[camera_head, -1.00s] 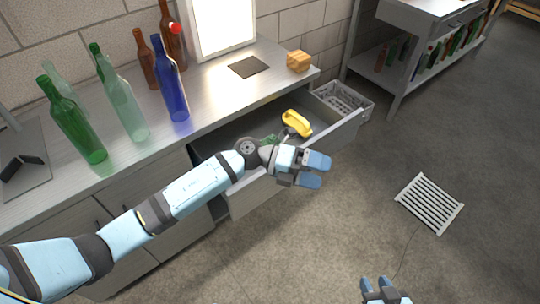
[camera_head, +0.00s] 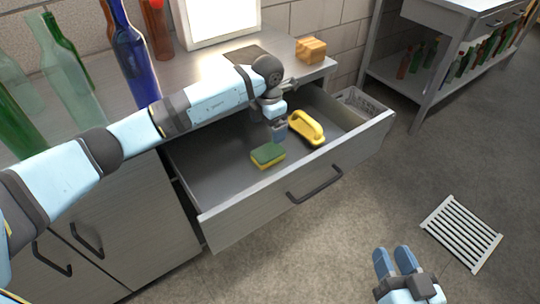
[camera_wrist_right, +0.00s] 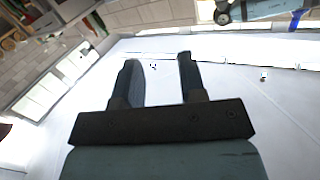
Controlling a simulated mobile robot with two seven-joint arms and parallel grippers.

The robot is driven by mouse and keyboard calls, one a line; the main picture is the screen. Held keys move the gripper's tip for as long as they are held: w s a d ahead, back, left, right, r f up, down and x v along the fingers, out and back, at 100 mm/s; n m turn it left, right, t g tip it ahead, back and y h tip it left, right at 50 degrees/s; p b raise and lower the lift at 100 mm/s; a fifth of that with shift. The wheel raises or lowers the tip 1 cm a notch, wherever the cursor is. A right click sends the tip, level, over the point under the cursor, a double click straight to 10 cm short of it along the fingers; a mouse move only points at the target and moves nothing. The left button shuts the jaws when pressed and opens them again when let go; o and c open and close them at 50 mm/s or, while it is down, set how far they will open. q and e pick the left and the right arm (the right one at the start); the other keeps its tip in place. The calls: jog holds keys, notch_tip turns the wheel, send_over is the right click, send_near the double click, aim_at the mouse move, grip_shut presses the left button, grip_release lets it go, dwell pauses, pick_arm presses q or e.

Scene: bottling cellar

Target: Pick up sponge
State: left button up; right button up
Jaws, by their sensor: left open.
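The sponge (camera_head: 268,155), green on top and yellow below, lies on the floor of the open drawer (camera_head: 222,181) in the head view. My left gripper (camera_head: 279,135) points down into the drawer, just above and behind the sponge's right end, apart from it as far as I can tell. It is open and holds nothing that I can see; its fingers partly overlap each other in this view. My right gripper (camera_head: 392,258) is over the floor at the lower right. In the right wrist view its two fingers (camera_wrist_right: 161,80) stand apart with nothing between them.
A yellow-handled brush (camera_head: 306,127) lies right of the sponge in the drawer. Glass bottles, including a blue one (camera_head: 135,55), stand on the counter at left. A tan block (camera_head: 311,49) sits at the counter's right end. A floor grate (camera_head: 461,232) lies at right.

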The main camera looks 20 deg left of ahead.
aim_at(266, 152)
pick_arm(q)
notch_tip(266, 152, down, 7)
jog(key=shift+s+r+b, duration=0.15)
jog(key=shift+b, duration=0.5)
jog(key=shift+a+f, duration=0.1)
jog(key=shift+f, duration=0.45)
jog(key=f, duration=0.1)
jog(key=b, duration=0.1)
jog(key=f, duration=0.1)
jog(key=shift+w+a+f+b, duration=0.2)
jog(key=shift+a+f+b, duration=0.1)
jog(key=shift+b, duration=0.1)
jog(key=shift+f, duration=0.85)
jog(key=shift+r, duration=0.1)
jog(key=c, duration=1)
pick_arm(e)
jog(key=r, duration=0.1)
jog(key=a+r+t+y, duration=0.1)
jog(key=r, duration=0.1)
jog(key=r+y, duration=0.1)
jog(key=shift+s+a+r+t, duration=0.2)
jog(key=shift+a+r+t, duration=0.05)
jog(key=shift+a+t, duration=0.15)
